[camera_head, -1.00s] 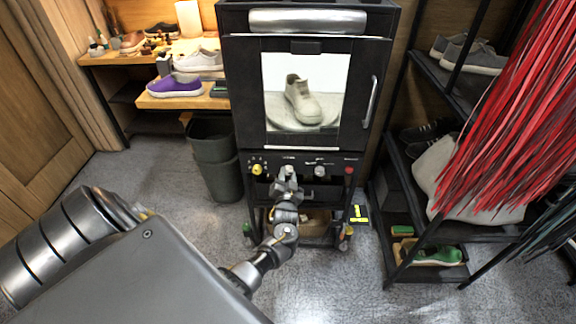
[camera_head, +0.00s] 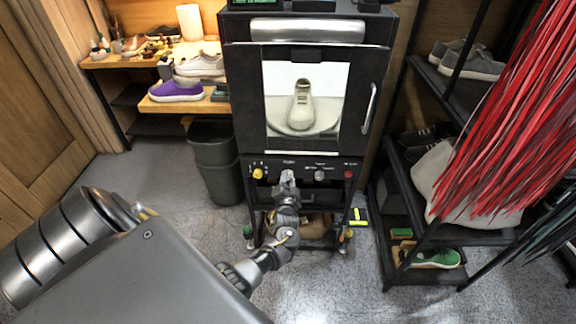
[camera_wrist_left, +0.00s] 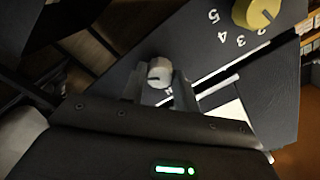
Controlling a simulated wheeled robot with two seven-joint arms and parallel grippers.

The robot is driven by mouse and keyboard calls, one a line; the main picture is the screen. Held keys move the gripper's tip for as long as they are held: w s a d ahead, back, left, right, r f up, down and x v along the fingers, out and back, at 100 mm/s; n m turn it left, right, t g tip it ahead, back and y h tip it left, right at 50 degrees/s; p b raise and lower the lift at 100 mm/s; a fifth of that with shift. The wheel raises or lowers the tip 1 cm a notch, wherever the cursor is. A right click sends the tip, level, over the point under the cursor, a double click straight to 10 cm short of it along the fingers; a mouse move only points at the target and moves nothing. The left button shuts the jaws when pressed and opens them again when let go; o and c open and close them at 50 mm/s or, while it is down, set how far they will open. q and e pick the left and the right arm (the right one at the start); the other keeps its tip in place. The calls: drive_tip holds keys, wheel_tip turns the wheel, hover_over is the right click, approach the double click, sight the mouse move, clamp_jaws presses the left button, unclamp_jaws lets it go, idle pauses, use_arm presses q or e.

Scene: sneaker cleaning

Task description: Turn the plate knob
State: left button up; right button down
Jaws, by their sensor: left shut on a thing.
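A silver plate knob (camera_wrist_left: 159,72) sits on the dark panel of the cleaning cabinet. In the left wrist view my left gripper (camera_wrist_left: 158,92) has its fingers on both sides of this knob and is shut on it. In the head view my left gripper (camera_head: 288,178) is at the middle of the panel and hides the knob. Behind the cabinet window a pale sneaker (camera_head: 302,105) stands on a round plate (camera_head: 329,123), lengthwise to my view. My right gripper is not in view.
A yellow knob (camera_head: 258,173) is left of my gripper; a grey knob (camera_head: 320,175) and a red button (camera_head: 348,174) are right. A dark bin (camera_head: 215,160) stands left of the cabinet, a shoe rack (camera_head: 400,185) right. Red bristles (camera_head: 510,110) hang at right.

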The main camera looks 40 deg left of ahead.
use_arm(q)
drive_tip(key=o, duration=1)
drive_tip(key=v, duration=1)
drive_tip(key=shift+s+d, duration=0.3)
